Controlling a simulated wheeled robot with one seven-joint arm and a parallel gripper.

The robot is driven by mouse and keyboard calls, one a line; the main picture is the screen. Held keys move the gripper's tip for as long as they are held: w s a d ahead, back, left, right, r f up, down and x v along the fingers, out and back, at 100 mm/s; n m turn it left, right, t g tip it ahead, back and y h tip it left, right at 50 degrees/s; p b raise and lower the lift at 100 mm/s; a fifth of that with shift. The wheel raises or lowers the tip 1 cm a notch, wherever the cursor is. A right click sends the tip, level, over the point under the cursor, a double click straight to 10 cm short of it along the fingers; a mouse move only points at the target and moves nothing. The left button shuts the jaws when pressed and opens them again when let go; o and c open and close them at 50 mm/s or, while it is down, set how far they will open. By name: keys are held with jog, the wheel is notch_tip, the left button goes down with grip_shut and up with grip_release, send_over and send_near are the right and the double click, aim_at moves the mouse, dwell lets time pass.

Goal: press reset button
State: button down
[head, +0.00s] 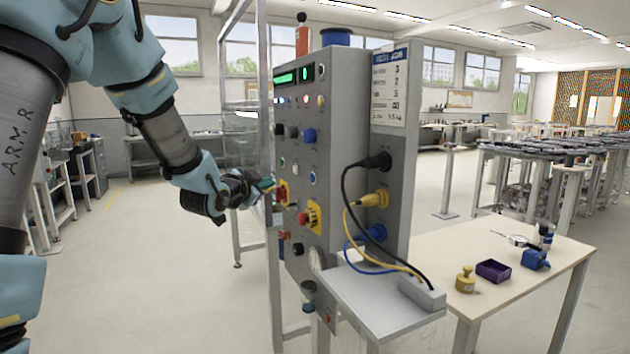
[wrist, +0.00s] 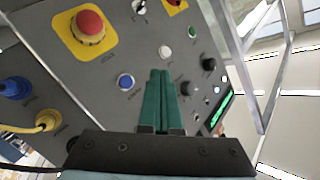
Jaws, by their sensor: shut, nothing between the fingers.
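The grey control panel (head: 337,110) stands upright in the middle of the head view, with several buttons and knobs. Its labels are too small to read, so I cannot tell for certain which is the reset button. A blue button with a pale ring (wrist: 126,82) is left of my fingers in the wrist view; it also shows in the head view (head: 312,178). A white button (wrist: 165,52) lies just beyond the fingertips in the wrist view. My gripper (wrist: 160,72) has its green fingers shut and empty, pointing at the panel face. Contact cannot be told.
A red mushroom button on a yellow plate (wrist: 89,27) and black knobs (wrist: 209,64) are nearby. Cables plug into the panel's side (head: 376,198). A metal frame post (head: 265,90) stands beside the panel. A table (head: 540,270) with small items is at right.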

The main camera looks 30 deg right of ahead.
aim_at(312, 178)
jog(key=shift+d, duration=0.1)
jog(key=s+d, duration=0.1)
jog(key=d, duration=0.7)
jog(key=shift+d, duration=0.25)
dwell(2.0)
jog(key=shift+d+b, duration=0.45)
jog(key=shift+b, duration=0.05)
jog(key=shift+s+d, duration=0.1)
jog(key=shift+d, duration=0.3)
dwell(0.5)
dwell(0.4)
jog(key=shift+a+b, duration=0.6)
jog(key=shift+a, duration=0.25)
